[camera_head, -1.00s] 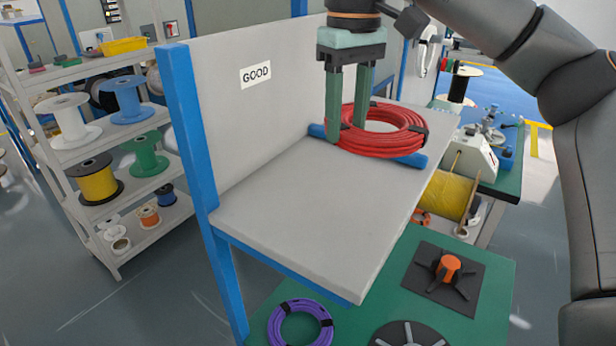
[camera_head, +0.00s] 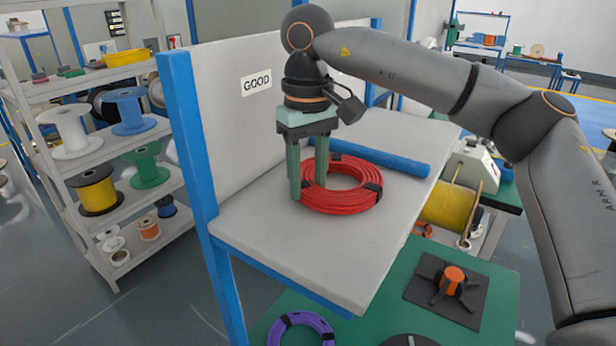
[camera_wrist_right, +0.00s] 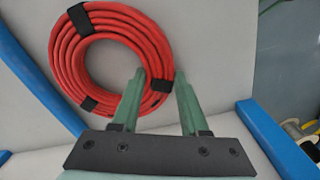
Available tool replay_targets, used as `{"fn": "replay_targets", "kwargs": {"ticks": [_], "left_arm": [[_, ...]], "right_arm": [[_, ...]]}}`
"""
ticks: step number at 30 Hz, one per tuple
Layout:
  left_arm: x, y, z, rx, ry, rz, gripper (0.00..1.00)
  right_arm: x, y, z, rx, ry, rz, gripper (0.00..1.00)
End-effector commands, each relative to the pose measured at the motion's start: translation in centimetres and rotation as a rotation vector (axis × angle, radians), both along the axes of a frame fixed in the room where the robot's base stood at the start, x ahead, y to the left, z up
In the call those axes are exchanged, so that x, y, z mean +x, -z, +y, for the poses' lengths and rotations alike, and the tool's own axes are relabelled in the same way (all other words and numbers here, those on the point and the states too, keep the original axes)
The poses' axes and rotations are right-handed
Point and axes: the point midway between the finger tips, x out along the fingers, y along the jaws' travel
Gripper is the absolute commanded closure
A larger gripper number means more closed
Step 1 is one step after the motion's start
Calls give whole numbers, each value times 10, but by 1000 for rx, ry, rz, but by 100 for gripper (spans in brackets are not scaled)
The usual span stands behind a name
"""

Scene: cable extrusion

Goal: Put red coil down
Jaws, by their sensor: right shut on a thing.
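The red coil (camera_head: 345,205) with black bands lies on, or just above, the grey shelf (camera_head: 290,255) below the GOOD sign. My right gripper (camera_head: 308,190) reaches down from above at the coil's left side, its green fingers on either side of the coil's ring. In the right wrist view the red coil (camera_wrist_right: 70,60) shows at the upper left, with one finger of my right gripper (camera_wrist_right: 165,95) over its edge. The exact contact between coil and shelf cannot be told. My left gripper is out of view.
A blue bar (camera_head: 385,160) crosses the shelf behind the coil. A GOOD sign (camera_head: 256,79) is on the back panel. A purple coil (camera_head: 300,328) and an orange-hubbed tool (camera_head: 452,280) lie below on a green surface. The shelf's front part is clear.

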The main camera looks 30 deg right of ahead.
Motion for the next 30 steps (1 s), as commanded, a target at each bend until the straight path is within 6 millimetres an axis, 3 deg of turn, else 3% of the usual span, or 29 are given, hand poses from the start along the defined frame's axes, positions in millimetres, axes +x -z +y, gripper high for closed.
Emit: {"fn": "replay_targets", "kwargs": {"ticks": [4,5,12,23,30], "left_arm": [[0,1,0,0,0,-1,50],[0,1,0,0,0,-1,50],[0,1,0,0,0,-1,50],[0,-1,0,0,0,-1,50],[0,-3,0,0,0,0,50]], "right_arm": [[0,3,0,0,0,-1,100],[0,3,0,0,0,-1,53],[0,2,0,0,0,0,26],[1,-6,0,0,1,-2,26],[1,-53,1,1,1,-4,26]]}}
